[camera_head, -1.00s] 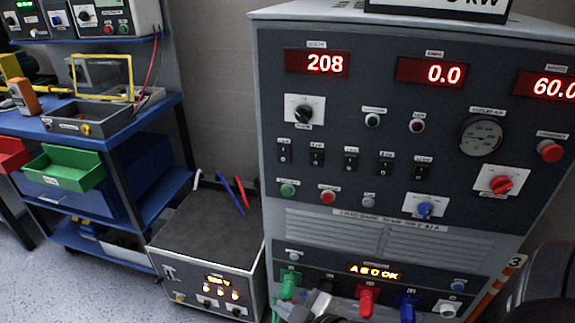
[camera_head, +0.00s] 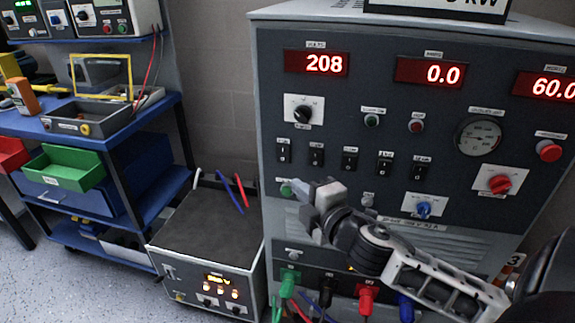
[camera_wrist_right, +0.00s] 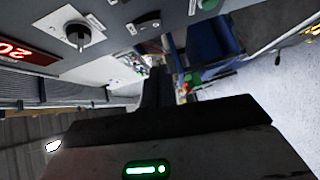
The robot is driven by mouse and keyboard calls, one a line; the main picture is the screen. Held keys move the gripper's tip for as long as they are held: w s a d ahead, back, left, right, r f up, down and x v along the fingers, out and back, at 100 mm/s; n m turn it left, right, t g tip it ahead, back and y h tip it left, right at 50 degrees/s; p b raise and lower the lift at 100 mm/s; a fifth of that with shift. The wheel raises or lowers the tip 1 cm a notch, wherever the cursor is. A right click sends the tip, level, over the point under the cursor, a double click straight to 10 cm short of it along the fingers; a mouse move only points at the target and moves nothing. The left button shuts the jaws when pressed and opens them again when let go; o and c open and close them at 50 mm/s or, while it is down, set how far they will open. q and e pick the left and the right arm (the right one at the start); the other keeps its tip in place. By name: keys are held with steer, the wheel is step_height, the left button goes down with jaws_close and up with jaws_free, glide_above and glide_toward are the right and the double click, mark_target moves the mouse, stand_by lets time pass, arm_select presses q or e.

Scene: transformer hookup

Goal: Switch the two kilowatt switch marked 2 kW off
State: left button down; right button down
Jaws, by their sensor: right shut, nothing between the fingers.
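The load bank (camera_head: 268,110) has a row of small black rocker switches below its displays. From left to right they are the first (camera_head: 284,152), second (camera_head: 316,155), third (camera_head: 350,160), fourth (camera_head: 385,166) and last switch (camera_head: 420,170). Their labels are too small to read, so I cannot tell for sure which is marked 2 kW, or whether it is on. My right gripper (camera_head: 301,187) is shut and empty. My left gripper is not in view.
A black selector knob (camera_head: 303,114) sits above the switches; it also shows in the wrist view (camera_wrist_right: 77,35). Red and blue knobs (camera_head: 424,209) are at the right. Plugged cables (camera_head: 367,298) lie below. A grey box (camera_head: 205,235) stands left of the load bank.

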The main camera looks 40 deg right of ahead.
glide_toward(279, 159)
steer(key=w+a, duration=0.3)
steer(key=shift+w+d+f+p, duration=0.2)
steer(key=shift+w+d+p, duration=0.15)
steer(key=shift+w+d, duration=1.2)
steer(key=shift+s+d, duration=0.1)
steer(key=shift+s, duration=0.05)
